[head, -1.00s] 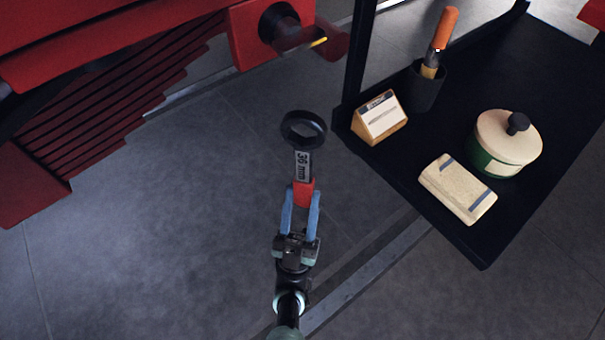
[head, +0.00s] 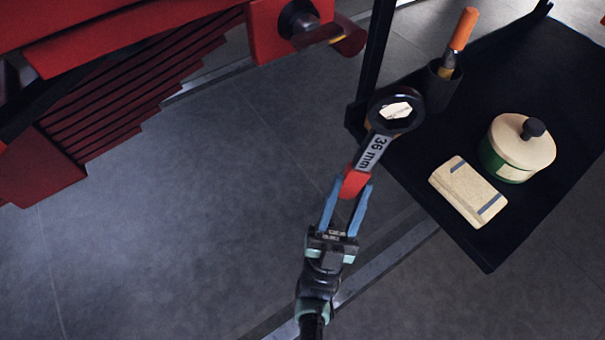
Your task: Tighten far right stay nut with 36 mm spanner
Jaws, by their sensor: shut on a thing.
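My gripper (head: 355,188) is shut on the red grip of the 36 mm spanner (head: 374,150). The spanner is dark, with a "36 mm" label on its shank and a ring head. It points up and to the right, and its ring overlaps the left edge of the black shelf in the picture. Through the ring I see part of the pale card on the wooden block. I cannot tell how high the ring is above the shelf. No stay nut can be made out in this view.
Red machinery (head: 120,90) with a dark round fitting stands at the upper left. Open grey floor lies between.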

